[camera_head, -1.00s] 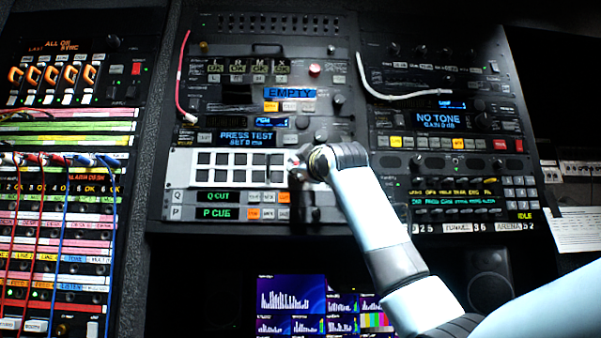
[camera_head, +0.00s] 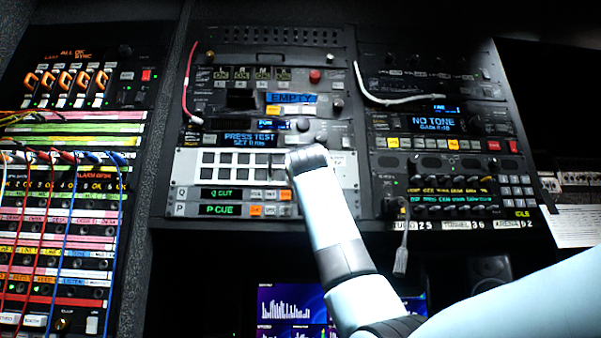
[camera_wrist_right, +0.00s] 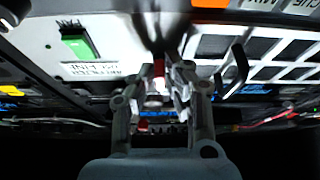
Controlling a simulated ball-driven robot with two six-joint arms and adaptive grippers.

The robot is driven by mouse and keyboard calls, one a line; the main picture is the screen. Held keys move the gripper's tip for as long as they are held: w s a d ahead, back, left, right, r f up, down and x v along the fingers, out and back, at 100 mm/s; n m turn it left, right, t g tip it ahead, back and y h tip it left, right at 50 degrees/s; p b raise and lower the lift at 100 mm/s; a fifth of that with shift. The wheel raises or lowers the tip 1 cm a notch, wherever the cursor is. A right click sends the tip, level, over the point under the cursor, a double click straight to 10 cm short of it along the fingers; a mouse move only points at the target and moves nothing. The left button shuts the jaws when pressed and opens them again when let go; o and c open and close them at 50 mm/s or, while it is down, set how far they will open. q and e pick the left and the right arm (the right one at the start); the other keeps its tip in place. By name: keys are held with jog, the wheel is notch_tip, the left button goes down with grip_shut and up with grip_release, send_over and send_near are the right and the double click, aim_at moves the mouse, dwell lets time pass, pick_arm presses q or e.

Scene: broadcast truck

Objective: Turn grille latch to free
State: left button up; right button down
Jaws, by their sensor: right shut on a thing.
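The white grille (camera_head: 189,163) with dark square openings sits in the middle rack in the head view. My right arm comes in from the right, and its wrist covers the right part of the grille. The latch is hidden behind it there. In the wrist view, my right gripper (camera_wrist_right: 160,84) is shut on a small part, which I take to be the grille latch; the fingers hide most of it. The latch's angle cannot be told. A white plate with a green marker (camera_wrist_right: 78,46) and dark lettering lies beside the fingers. My left gripper is not in view.
Knobs (camera_head: 320,138) and a blue PRESS TEST display (camera_head: 250,139) are just above.

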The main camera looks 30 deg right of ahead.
jog(key=shift+w+f+m+g+h, duration=0.15)
jog(key=shift+f+m+g+h, duration=0.15)
jog(key=shift+m, duration=0.3)
jog(key=c, duration=1.4)
grip_release()
jog(key=shift+r, duration=0.15)
jog(key=shift+r, duration=0.1)
jog(key=v, duration=0.8)
